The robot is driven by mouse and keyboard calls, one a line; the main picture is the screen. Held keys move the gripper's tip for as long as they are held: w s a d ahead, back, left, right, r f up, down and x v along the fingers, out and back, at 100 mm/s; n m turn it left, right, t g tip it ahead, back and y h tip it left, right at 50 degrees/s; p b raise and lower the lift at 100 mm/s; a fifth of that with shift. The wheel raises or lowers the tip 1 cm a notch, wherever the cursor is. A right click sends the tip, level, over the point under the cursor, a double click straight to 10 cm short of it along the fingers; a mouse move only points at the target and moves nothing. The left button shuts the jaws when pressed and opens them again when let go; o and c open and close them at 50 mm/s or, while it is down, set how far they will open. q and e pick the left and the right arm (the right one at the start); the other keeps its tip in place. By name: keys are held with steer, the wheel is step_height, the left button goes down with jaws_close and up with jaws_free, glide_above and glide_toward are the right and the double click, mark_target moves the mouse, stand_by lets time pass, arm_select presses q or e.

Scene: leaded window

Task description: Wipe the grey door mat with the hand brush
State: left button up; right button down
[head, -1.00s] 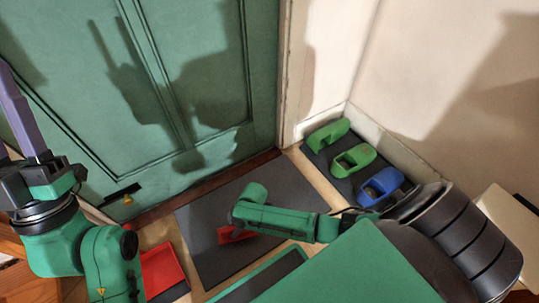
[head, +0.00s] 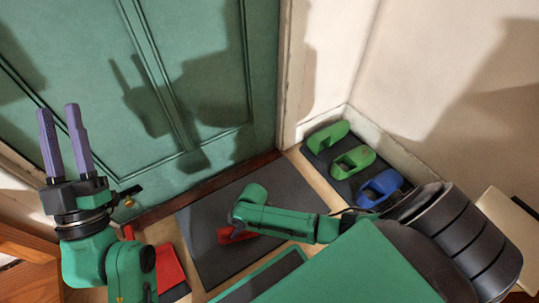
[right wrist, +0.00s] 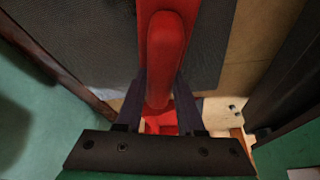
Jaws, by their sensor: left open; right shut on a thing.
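The grey door mat (head: 290,190) lies flat on the floor in front of the green door in the head view. The red hand brush (head: 233,236) is over the mat's left part, mostly hidden by my right arm. In the right wrist view, my right gripper (right wrist: 158,105) is shut on the brush's red handle (right wrist: 165,45), with the mat (right wrist: 75,35) beyond. Whether the bristles touch the mat is hidden. My left gripper (head: 58,110) is open and empty, raised in front of the door at the left, away from the mat.
A red dustpan-like thing (head: 170,268) lies on the floor left of the mat, partly behind my left arm. Green clogs (head: 353,162) and a blue one (head: 380,187) stand on a dark tray (head: 318,162) by the right wall. The door (head: 210,70) stands close behind the mat.

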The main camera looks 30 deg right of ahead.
steer(key=shift+r, duration=0.3)
steer(key=shift+r+p, duration=0.2)
steer(key=shift+p, duration=0.3)
steer(key=shift+r, duration=0.15)
arm_select(q)
steer(key=shift+d+f+n+g+y, duration=1.05)
steer(key=shift+f+g, duration=1.95)
steer(key=shift+f, duration=6.75)
arm_select(e)
steer(key=shift+r+p, duration=0.2)
steer(key=shift+p, duration=0.25)
steer(key=shift+r, duration=0.2)
steer(key=shift+r+p, duration=0.2)
steer(key=shift+p, duration=0.2)
steer(key=shift+r+p, duration=0.25)
steer(key=shift+p, duration=0.05)
steer(key=shift+r, duration=0.1)
steer(key=shift+r+p, duration=0.65)
steer(key=shift+p, duration=0.15)
arm_select(q)
steer(key=s+d+f+g+y+p, duration=0.1)
steer(key=s+f+g, duration=0.5)
steer(key=s+f, duration=0.5)
steer(key=shift+s+d+f+g, duration=0.2)
steer(key=shift+d+f+g, duration=0.2)
steer(key=shift+f, duration=1.35)
arm_select(e)
steer(key=shift+r, duration=0.65)
arm_select(q)
steer(key=shift+y, duration=0.25)
